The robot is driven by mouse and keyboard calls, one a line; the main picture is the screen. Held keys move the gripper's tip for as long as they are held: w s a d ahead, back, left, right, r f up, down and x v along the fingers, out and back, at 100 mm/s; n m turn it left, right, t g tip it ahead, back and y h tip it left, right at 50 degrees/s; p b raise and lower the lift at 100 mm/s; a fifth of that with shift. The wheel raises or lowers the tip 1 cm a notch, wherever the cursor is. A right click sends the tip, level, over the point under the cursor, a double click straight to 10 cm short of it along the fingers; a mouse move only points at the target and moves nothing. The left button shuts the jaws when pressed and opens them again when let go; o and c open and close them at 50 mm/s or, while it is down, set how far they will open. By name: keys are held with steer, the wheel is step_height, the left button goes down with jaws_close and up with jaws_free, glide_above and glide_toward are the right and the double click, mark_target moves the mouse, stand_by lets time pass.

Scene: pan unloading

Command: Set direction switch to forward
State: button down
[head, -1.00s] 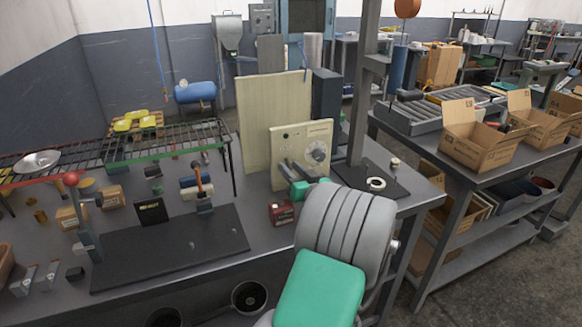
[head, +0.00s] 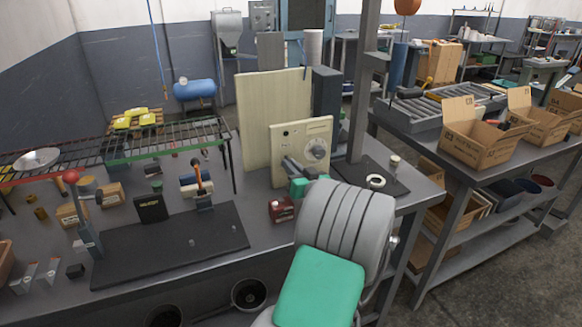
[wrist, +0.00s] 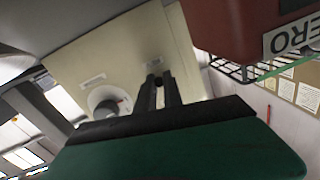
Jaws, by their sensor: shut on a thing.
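A cream control panel (head: 285,141) stands upright on the bench, with a round pale dial (head: 317,149) on its right side. My gripper (head: 288,162) reaches the lower left of the panel face, its dark fingers close together. In the wrist view, the panel (wrist: 125,55) and the dial (wrist: 107,98) show beyond my gripper (wrist: 159,76). The fingertips are shut on a small part at the panel face, apparently the direction switch. The fingers mostly hide it, so I cannot read its position.
A red box (head: 281,209) stands close to my gripper, left of my arm. A black mat (head: 165,250) with fixtures lies left on the bench. A grey post (head: 360,90) rises right of the panel. A white ring (head: 376,181) lies on a dark plate.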

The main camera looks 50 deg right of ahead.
mark_target(287, 158)
steer(key=shift+r, duration=0.15)
steer(key=r+g+p, duration=0.1)
steer(key=p, duration=0.2)
steer(key=shift+y, duration=0.3)
steer(key=r+g+y+p, duration=0.1)
steer(key=g+p, duration=0.2)
steer(key=p, duration=0.1)
steer(key=shift+r+p, duration=0.2)
steer(key=shift+p, duration=0.15)
steer(key=g+y+p, duration=0.1)
steer(key=g+p, duration=0.1)
steer(key=r+g+y+p, duration=0.1)
steer(key=g+p, duration=0.1)
steer(key=p, duration=0.1)
steer(key=shift+w+m, duration=0.1)
steer(key=shift+m, duration=0.2)
steer(key=g+p, duration=0.1)
steer(key=y+p, duration=0.1)
steer(key=shift+w+d+r+g+p, duration=0.15)
steer(key=shift+r+g+p, duration=0.05)
steer(key=shift+g+p, duration=0.2)
steer(key=shift+f+y, duration=0.1)
steer(key=shift+y, duration=0.2)
steer(key=c, duration=1.5)
jaws_free()
